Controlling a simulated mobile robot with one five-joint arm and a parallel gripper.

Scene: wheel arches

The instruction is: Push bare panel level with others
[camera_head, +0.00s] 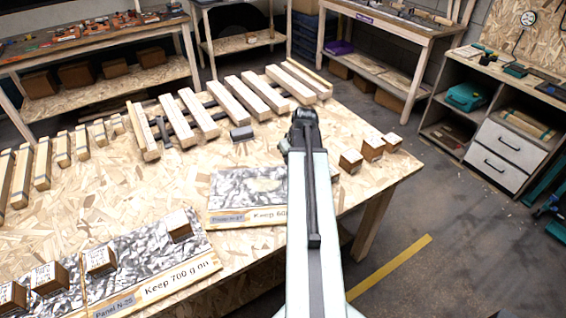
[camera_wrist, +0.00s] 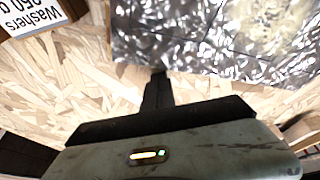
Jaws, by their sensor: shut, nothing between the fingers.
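The bare panel (camera_head: 238,192) has a crinkled silver face with a pale patch, a label strip and the words "Keep 60", cut off by my arm. No boxes stand on its visible part. It lies on the table, apart from the left panel (camera_head: 150,262), which carries several brown boxes, and is not in line with it. In the wrist view the bare panel (camera_wrist: 200,45) fills the upper right. My gripper (camera_wrist: 158,72) is shut and empty, its tips at the panel's edge; I cannot tell whether they touch. My arm hides the panel's right part in the head view.
Three small boxes (camera_head: 362,153) stand right of my arm; a box labelled "Washers" (camera_wrist: 35,15) shows in the wrist view. A grey block (camera_head: 241,133) and rows of wooden bars (camera_head: 197,113) lie farther back. The table (camera_head: 140,185) has bare board left of the bare panel.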

